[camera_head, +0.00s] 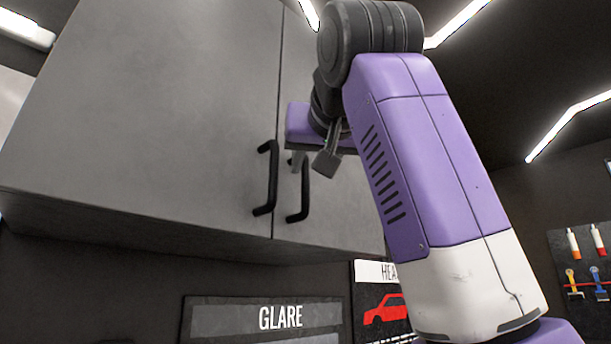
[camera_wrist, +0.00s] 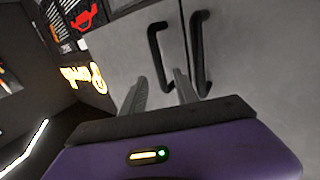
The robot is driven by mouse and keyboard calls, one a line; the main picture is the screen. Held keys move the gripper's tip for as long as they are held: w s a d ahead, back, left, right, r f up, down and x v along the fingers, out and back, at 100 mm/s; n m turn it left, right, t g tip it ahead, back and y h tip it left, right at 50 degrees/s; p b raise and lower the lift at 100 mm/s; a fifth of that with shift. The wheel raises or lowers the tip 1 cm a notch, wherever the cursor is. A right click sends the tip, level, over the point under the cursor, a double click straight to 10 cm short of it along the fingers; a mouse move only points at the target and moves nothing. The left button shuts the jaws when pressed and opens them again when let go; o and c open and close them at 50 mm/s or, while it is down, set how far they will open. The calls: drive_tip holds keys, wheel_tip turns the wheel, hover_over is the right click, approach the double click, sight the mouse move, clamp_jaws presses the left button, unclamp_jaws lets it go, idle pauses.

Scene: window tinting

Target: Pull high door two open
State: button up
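A grey high cabinet has a left door (camera_head: 160,110) and a right door (camera_head: 335,215), both closed, with a narrow seam between them. No number shows on either. The left door's black bar handle (camera_head: 267,178) stands beside the right door's black handle (camera_head: 304,195). My gripper (camera_head: 312,162) is at the upper part of the right door's handle. In the wrist view, my gripper (camera_wrist: 161,80) is open, and the right door's handle (camera_wrist: 156,50) runs down between its two grey fingers. The left door's handle (camera_wrist: 197,50) is just outside them. I cannot tell whether a finger touches the handle.
Below the cabinet is a dark panel reading GLARE (camera_head: 280,318), and next to it a poster with a red car (camera_head: 385,310). A tool board (camera_head: 585,265) hangs on the far right wall. My arm hides much of the right door.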

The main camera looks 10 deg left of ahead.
sight(307, 177)
drive_tip(key=p+x, duration=0.2)
drive_tip(key=x, duration=0.4)
drive_tip(key=shift+p, duration=0.35)
drive_tip(key=shift+w+a, duration=0.1)
drive_tip(key=shift+w, duration=0.35)
drive_tip(key=shift+c, duration=0.3)
clamp_jaws()
idle(0.4)
